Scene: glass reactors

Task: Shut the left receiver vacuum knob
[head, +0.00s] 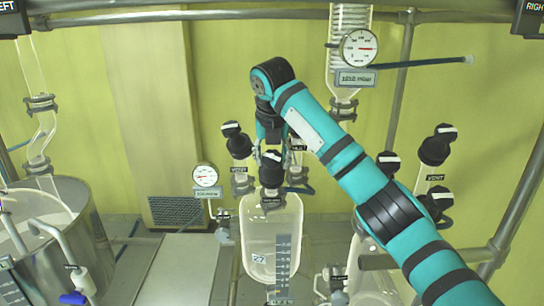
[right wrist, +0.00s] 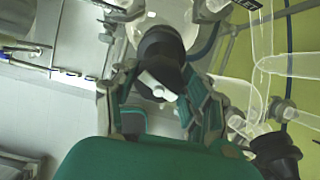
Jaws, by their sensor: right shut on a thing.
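A black knob with a white bar on top (head: 271,168) stands above the left glass receiver (head: 258,225), with a small tag below it that I cannot read. My right gripper (head: 268,150) reaches down to this knob from above. In the right wrist view, the black knob (right wrist: 160,47) with its white bar lies between the two fingers of the right gripper (right wrist: 163,85), which is shut on it. The fingers partly hide the knob in the head view. My left gripper is not in view.
Another black knob (head: 238,145) stands close on the left. Black knobs, one by a VENT tag (head: 435,178), stand on the right. A dial gauge (head: 205,175) is left of the receiver, another gauge (head: 359,48) above. A steel vessel (head: 60,240) stands far left.

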